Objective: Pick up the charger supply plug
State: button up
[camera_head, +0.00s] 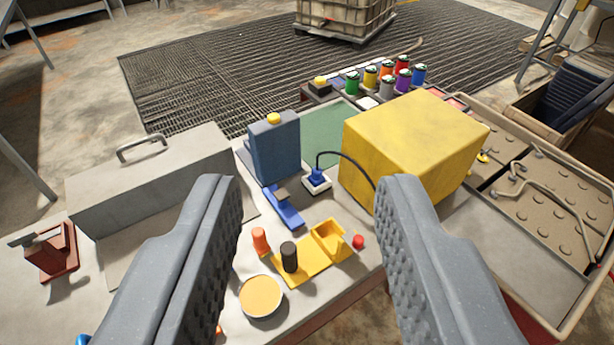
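A small blue plug (317,175) sits on a white square socket (318,187) in the middle of the bench; I take it for the charger supply plug. A black cable rises from it and runs right, along the front of a large yellow box (410,145). A blue upright unit (275,148) with a yellow top button stands just left of the plug, with a blue foot in front. My gripper (307,182) is open and empty. Its two grey fingers frame the plug left and right in the picture, and it appears beyond them, untouched.
A grey case (150,180) is at left. Several coloured cans (388,77) stand behind. A compartment tray (545,200) is at right.

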aim_at(316, 178)
jog(key=i, duration=0.95)
jog(key=z, duration=0.05)
